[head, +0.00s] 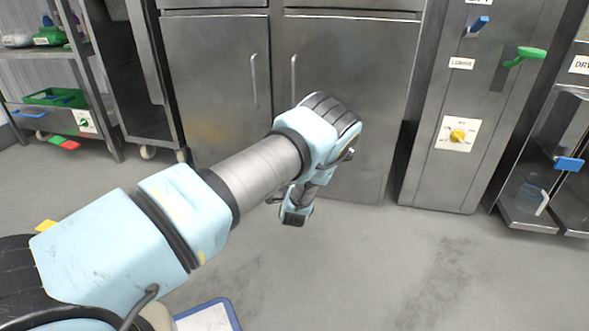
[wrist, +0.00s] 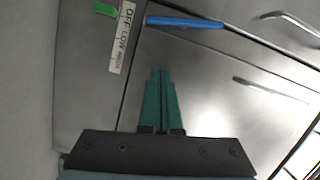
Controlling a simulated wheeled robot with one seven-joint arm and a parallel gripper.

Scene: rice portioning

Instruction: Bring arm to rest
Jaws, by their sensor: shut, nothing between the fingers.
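My arm stretches from the lower left to the middle of the head view, in front of the steel cabinet (head: 215,90). Its last links fold down over the floor, and the gripper's fingertips are hidden there. In the wrist view my gripper (wrist: 160,73) shows two green fingers closed together with nothing between them. The fingers point toward a steel front and look apart from it, though the gap is hard to judge.
A steel unit with a green lever (head: 525,55) and a yellow knob (head: 457,136) stands at right. A shelf rack with a green tray (head: 55,98) stands at left. A blue-rimmed item (head: 236,316) lies at the bottom. The floor (head: 430,260) at right is clear.

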